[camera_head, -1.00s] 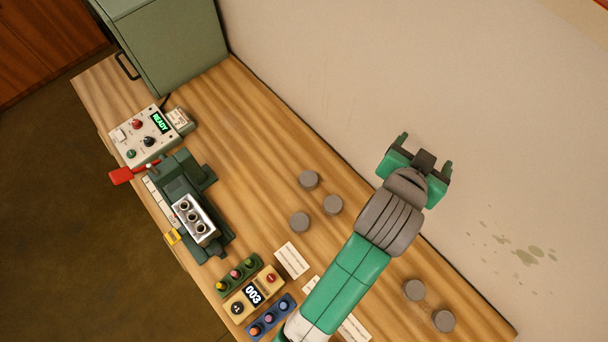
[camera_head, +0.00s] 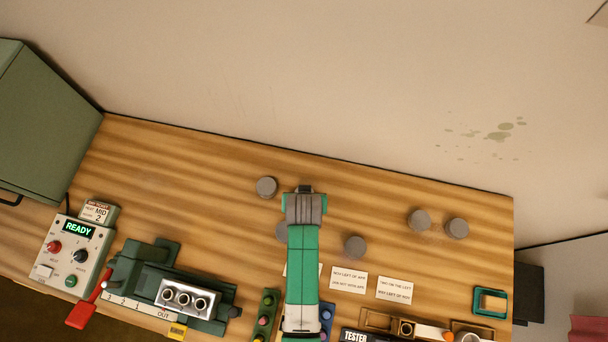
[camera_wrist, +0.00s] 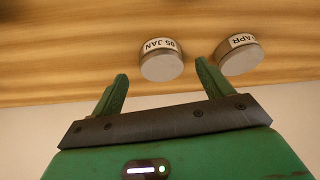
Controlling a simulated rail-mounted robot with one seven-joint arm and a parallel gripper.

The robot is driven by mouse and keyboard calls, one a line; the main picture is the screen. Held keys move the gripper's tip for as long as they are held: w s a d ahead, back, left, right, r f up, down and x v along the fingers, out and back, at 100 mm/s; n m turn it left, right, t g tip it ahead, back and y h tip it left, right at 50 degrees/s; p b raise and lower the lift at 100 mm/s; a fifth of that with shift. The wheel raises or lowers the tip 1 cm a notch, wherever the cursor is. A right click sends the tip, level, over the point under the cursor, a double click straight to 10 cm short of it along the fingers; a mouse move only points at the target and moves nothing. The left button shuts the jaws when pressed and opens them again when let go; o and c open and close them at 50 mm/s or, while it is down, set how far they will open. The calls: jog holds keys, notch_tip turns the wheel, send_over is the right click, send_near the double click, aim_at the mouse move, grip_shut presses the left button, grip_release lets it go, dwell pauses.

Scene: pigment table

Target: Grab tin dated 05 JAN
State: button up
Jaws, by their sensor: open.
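The tin dated 05 JAN (camera_wrist: 162,67) is a short round grey tin with a white label, seen upside down in the wrist view. It appears between my fingertips there, beyond them and not touched. My gripper (camera_wrist: 162,74) is open and empty, with one green finger at each side. In the head view my gripper (camera_head: 304,190) is over the back of the table, its fingers mostly hidden by the wrist. Several grey tins stand there, including one at the left (camera_head: 266,187); their dates are not readable, so I cannot tell which is 05 JAN.
A second tin, with APR on its label (camera_wrist: 240,55), stands close to the right of it in the wrist view. A tin (camera_head: 281,232) is partly hidden by my arm. Printed cards (camera_head: 394,288), a green press (camera_head: 150,275) and a control box (camera_head: 72,255) occupy the front.

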jog(key=x, duration=0.3)
jog(key=shift+w+a, duration=0.1)
jog(key=shift+w, duration=0.05)
jog(key=c, duration=1.1)
jog(key=shift+r, duration=0.55)
jog(key=r, duration=0.1)
jog(key=s+r, duration=0.1)
jog(key=shift+d+r, duration=0.3)
jog(key=shift+d, duration=0.05)
jog(key=s+d, duration=0.2)
jog(key=s, duration=0.2)
jog(key=s+d+r, duration=0.1)
jog(key=s+d, duration=0.2)
jog(key=s, duration=0.1)
jog(key=s+d, duration=0.2)
jog(key=s, duration=0.2)
jog(key=shift+s+d+r, duration=0.2)
jog(key=shift+s+d, duration=0.1)
jog(key=shift+s, duration=0.05)
